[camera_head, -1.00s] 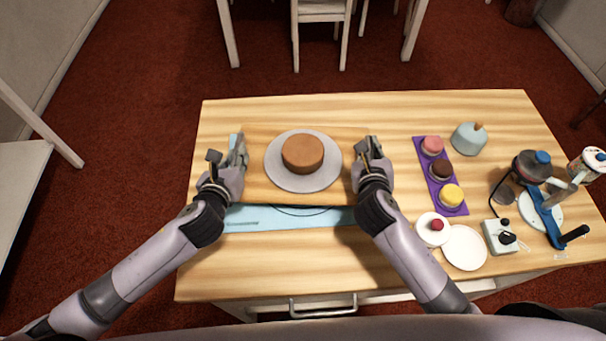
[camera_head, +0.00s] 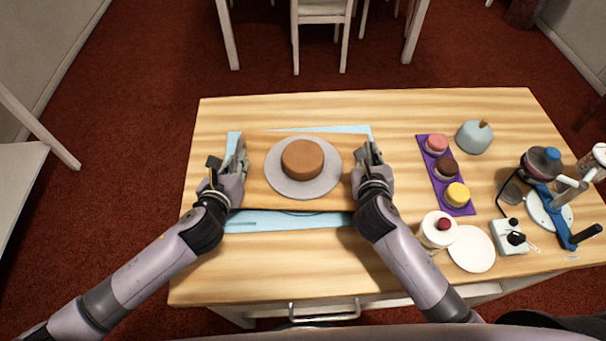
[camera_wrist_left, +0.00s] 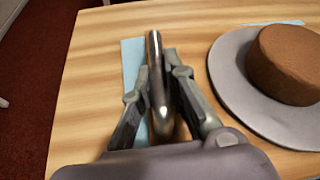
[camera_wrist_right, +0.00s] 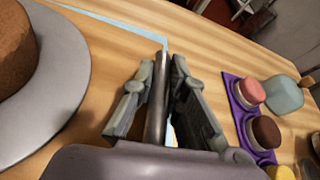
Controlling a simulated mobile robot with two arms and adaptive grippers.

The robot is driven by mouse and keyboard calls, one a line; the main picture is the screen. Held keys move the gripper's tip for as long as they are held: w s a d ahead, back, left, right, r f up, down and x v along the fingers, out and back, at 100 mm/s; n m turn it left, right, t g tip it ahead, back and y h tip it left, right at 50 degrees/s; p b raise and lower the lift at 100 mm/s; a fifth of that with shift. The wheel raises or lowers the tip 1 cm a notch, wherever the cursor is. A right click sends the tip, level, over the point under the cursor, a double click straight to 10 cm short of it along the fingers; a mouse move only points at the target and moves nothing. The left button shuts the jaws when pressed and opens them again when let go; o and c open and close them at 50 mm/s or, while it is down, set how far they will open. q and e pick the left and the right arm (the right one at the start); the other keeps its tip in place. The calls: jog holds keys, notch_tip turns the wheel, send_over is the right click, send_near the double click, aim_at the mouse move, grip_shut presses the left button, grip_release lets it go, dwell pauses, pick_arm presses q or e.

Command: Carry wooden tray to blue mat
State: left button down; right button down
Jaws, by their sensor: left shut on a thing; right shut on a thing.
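The wooden tray (camera_head: 255,192) is level over the blue mat (camera_head: 262,222) in the head view. The mat shows along the front, left and back; whether the tray touches it I cannot tell. A grey round stand (camera_head: 285,188) with a brown cake (camera_head: 302,158) sits upright on the tray. My left gripper (camera_head: 238,157) is shut on the tray's left handle, a metal bar (camera_wrist_left: 157,85) in the left wrist view. My right gripper (camera_head: 368,157) is shut on the right handle, a bar (camera_wrist_right: 157,100) in the right wrist view.
To the right lie a purple strip (camera_head: 433,158) with small cakes, a blue-grey dome (camera_head: 474,138), a white container (camera_head: 437,232), a white plate (camera_head: 472,250) and a blue-armed device (camera_head: 553,215). Bare tabletop is left between me and the mat.

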pick_arm(q)
jog(key=shift+a+f+b, duration=0.15)
jog(key=shift+f+b, duration=0.3)
jog(key=shift+f, duration=0.15)
pick_arm(e)
jog(key=shift+d+f, duration=0.1)
jog(key=shift+f, duration=0.55)
pick_arm(q)
jog(key=c, duration=1.6)
grip_release()
pick_arm(e)
jog(key=c, duration=1.6)
grip_release()
pick_arm(q)
jog(key=shift+s, duration=0.1)
jog(key=v, duration=1.1)
jog(key=shift+s+r, duration=0.1)
jog(key=shift+s, duration=0.3)
pick_arm(e)
jog(key=shift+s+r, duration=0.1)
jog(key=shift+s, duration=0.05)
pick_arm(q)
jog(key=shift+r, duration=0.1)
pick_arm(e)
jog(key=v, duration=1.1)
jog(key=shift+s+a+r, duration=0.15)
jog(key=shift+s+a, duration=0.1)
jog(key=shift+s, duration=0.1)
